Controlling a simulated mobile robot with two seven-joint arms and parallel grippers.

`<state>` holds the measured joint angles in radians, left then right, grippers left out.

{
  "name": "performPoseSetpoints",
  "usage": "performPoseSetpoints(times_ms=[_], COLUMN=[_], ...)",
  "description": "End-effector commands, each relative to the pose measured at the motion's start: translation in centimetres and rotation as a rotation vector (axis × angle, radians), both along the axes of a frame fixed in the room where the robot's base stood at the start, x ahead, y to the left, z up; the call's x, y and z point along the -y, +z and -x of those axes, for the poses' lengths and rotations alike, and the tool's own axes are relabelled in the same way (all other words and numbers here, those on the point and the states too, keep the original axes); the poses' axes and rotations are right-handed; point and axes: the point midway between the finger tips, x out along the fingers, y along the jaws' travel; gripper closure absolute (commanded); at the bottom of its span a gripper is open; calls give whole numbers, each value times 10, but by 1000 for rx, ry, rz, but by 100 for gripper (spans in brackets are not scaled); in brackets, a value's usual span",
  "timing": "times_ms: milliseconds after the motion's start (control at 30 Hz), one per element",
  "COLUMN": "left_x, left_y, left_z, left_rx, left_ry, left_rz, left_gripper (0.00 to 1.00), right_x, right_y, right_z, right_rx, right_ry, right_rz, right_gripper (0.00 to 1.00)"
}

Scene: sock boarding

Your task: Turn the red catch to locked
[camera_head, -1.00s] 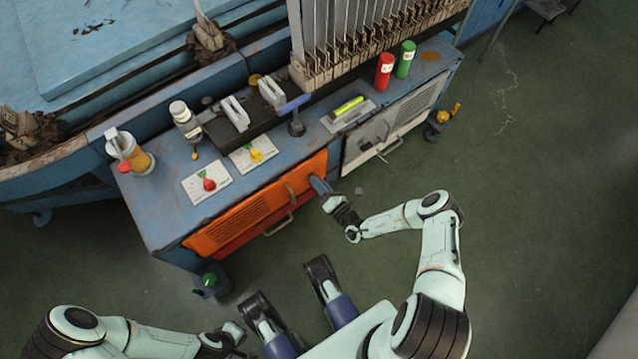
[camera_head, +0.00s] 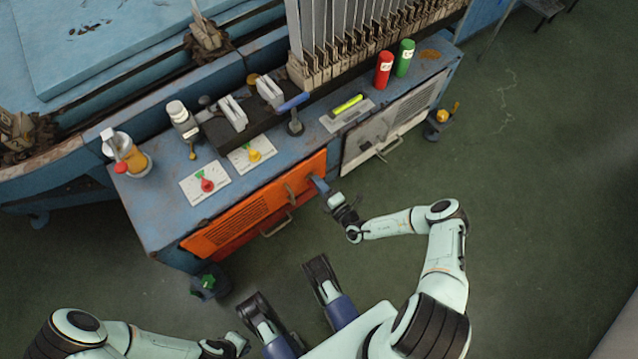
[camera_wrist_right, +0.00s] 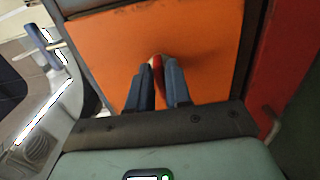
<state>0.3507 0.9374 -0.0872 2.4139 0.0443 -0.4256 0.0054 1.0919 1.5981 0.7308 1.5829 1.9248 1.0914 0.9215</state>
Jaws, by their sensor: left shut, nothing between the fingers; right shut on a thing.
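The red catch (camera_wrist_right: 157,62) is a small red piece on the orange door (camera_wrist_right: 190,35) in the right wrist view. My right gripper (camera_wrist_right: 160,72) is shut on it, and the fingers cover most of it, so its angle cannot be told. In the head view my right gripper (camera_head: 316,182) is at the right end of the orange door (camera_head: 235,220) and hides the catch. My left gripper (camera_head: 240,342) is shut and empty at the lower left, away from the cabinet.
Beside the orange door is a grey-white door (camera_head: 385,140). On the cabinet top stand a red knob (camera_head: 207,185) and a yellow knob (camera_head: 254,155) on white cards, a red can (camera_head: 384,70) and a green can (camera_head: 404,58). The floor on the right is clear.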

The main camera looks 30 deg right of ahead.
Motion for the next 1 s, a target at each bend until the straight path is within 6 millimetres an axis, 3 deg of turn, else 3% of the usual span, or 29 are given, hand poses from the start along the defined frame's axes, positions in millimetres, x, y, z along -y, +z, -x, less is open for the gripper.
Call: performPoseSetpoints(times_ms=[467,500,567,867,1000], left_x=[0,0,0,0,0], left_y=[0,0,0,0,4], left_z=[1,1,1,0,-6], left_rx=[-2,-2,-2,0,22], left_ry=[0,0,0,0,-2], left_rz=[0,0,0,0,-2], left_gripper=[100,100,100,100,100], right_x=[-3,-3,-3,-1,1], right_y=[-1,-1,0,0,0], right_z=[1,1,0,1,13], right_rx=[-3,-3,-3,-2,-3], right_ry=[6,6,6,2,1], right_rz=[-17,-17,-17,-15,-15], right_gripper=[100,78,64,64,64])
